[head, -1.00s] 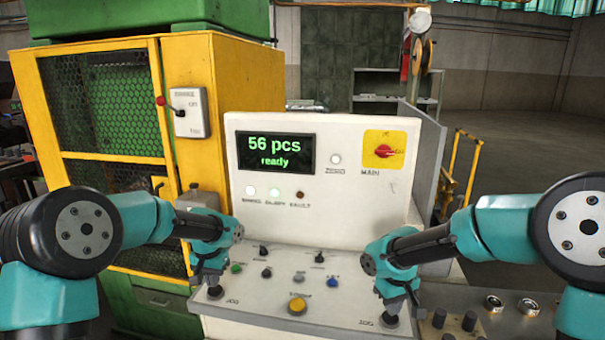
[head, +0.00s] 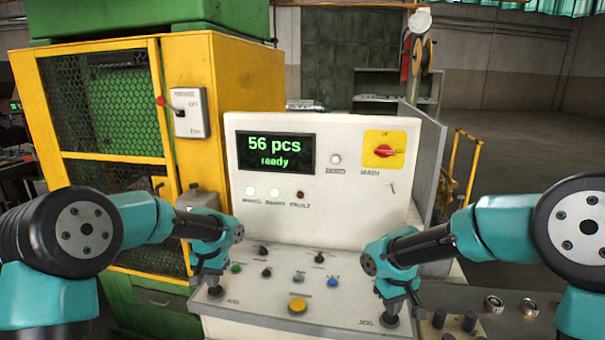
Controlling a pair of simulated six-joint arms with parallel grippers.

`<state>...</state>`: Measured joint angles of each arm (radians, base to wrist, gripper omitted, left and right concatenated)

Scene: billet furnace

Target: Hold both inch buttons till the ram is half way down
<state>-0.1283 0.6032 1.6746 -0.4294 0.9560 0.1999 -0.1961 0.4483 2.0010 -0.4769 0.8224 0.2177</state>
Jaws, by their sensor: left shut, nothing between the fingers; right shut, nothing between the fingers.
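Two black inch buttons, with lettering beside them that looks like JOG, sit at the front corners of the sloped white panel. My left gripper (head: 213,280) is shut and points down at the left inch button (head: 215,292), its tips at or just above the cap. My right gripper (head: 389,306) is shut and points down at the right inch button (head: 391,321), its tips at or just above the cap. I cannot tell whether either button is pressed. The display (head: 275,152) reads "56 pcs ready". The ram is not visible in this view.
A yellow button (head: 297,306), a blue button (head: 332,282), a green button (head: 236,267) and several dark knobs lie between my grippers. A red main switch (head: 385,151) is on the upright panel. A yellow mesh guard (head: 110,110) stands at the left.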

